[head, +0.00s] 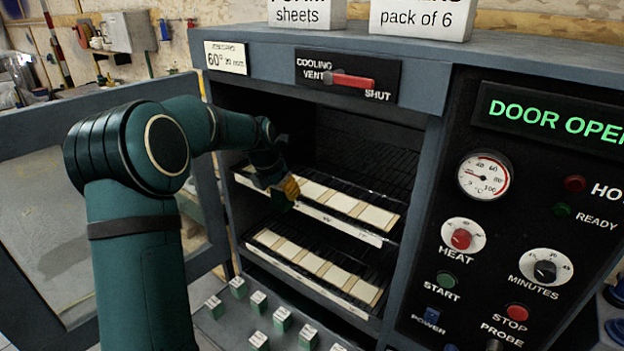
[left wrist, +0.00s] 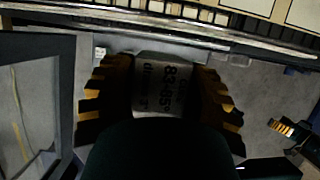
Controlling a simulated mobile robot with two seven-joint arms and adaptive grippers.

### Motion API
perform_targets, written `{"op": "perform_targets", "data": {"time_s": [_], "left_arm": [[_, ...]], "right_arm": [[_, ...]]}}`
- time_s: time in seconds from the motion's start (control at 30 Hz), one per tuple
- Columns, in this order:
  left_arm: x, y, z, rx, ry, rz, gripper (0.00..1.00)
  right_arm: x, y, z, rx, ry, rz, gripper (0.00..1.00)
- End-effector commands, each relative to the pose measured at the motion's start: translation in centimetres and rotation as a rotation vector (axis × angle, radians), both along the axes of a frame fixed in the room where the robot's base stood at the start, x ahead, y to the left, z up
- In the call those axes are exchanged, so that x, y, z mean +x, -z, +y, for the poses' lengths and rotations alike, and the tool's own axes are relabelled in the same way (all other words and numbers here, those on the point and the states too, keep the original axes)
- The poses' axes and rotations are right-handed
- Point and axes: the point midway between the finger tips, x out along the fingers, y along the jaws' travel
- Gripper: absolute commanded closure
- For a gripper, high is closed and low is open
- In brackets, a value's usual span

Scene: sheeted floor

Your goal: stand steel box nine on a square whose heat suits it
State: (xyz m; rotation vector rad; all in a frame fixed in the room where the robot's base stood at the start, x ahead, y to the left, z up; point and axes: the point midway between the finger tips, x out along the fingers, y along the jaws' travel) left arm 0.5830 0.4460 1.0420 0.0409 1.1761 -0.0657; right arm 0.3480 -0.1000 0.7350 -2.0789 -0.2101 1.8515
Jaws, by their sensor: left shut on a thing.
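My left gripper (head: 286,192) is at the front left of the oven's upper rack, in the open doorway. In the left wrist view it is shut on a small box (left wrist: 160,90) with a pale label. The lower rack (head: 365,309) has a similar row (head: 310,263). In the left wrist view, yellow-and-black fingers of my right gripper (left wrist: 287,128) show at right.
Several small green boxes with white labelled tops (head: 258,298) stand on the grey surface below the racks. The oven door (head: 90,220) is open at left. The control panel (head: 520,220) shows a door-open message; the cooling vent lever (head: 350,81) points to shut.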

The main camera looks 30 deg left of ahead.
Motion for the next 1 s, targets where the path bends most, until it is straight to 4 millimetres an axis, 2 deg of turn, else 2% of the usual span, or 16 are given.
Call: {"op": "perform_targets", "data": {"time_s": [0.03,0.2,0.4,0.67,0.97,1.0], "left_arm": [[1.3,0.1,-0.1,0.002,0.003,-0.002,0.95],[5.0,0.1,-0.4,0.001,0.002,-0.001,0.95],[8.3,0.0,-0.7,0.001,0.002,-0.001,0.95],[9.9,-0.1,-0.8,0.001,0.002,-0.002,0.95],[12.9,0.0,-1.0,0.001,0.002,-0.002,0.95],[12.8,0.6,-1.0,0.0,0.001,0.001,0.95]], "right_arm": [[0.0,0.1,0.0,0.0,0.0,-0.001,0.0],[0.0,0.2,0.0,0.0,0.0,-0.001,0.0],[0.1,0.1,0.0,0.0,0.0,-0.001,0.0],[0.0,0.1,0.0,0.0,0.0,-0.001,0.0],[0.0,-0.3,0.0,0.0,0.0,0.0,0.0],[0.0,0.1,0.0,0.0,0.0,0.0,0.0]]}}
